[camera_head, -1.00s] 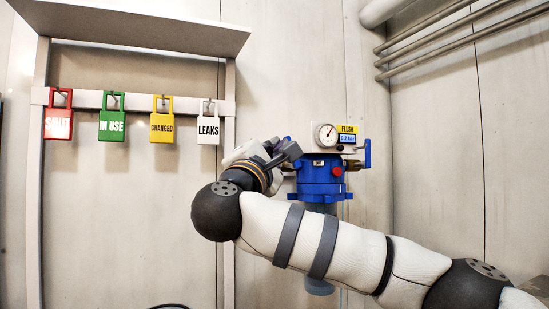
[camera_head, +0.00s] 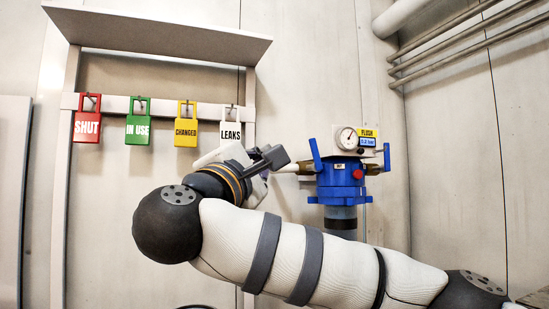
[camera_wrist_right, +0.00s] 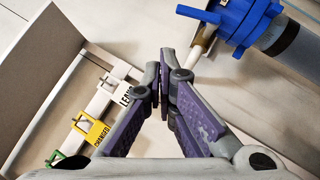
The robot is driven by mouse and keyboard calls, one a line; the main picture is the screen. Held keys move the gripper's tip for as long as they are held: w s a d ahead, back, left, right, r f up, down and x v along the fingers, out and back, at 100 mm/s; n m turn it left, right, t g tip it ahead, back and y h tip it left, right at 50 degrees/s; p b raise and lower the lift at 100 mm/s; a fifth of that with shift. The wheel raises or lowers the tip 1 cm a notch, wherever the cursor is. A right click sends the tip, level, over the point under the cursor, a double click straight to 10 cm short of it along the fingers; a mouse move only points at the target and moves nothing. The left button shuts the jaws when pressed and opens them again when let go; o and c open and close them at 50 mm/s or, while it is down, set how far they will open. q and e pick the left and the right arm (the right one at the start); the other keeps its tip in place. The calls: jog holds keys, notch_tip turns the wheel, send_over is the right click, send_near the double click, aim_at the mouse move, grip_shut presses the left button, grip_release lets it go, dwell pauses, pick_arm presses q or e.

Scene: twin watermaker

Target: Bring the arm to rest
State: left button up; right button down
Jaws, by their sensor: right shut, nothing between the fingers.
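My right arm reaches in from the lower right in the head view. Its gripper (camera_head: 268,158) is just right of the white LEAKS tag (camera_head: 231,128) and left of the blue filter housing (camera_head: 340,178), apart from the housing. In the right wrist view the gripper (camera_wrist_right: 164,88) is shut, its purple-padded fingers together with nothing between them. The housing (camera_wrist_right: 240,22) shows there at the top right, with a pale pipe at its side. My left gripper is in neither view.
Red SHUT (camera_head: 87,120), green IN USE (camera_head: 138,123) and yellow CHANGED (camera_head: 185,125) tags hang on a white rail under a shelf (camera_head: 160,32). A gauge (camera_head: 347,138) sits above the housing. Pipes (camera_head: 460,40) run along the upper right wall.

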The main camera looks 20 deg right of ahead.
jog(key=shift+s+a+f, duration=0.15)
jog(key=shift+s+a, duration=0.75)
jog(key=shift+s, duration=0.05)
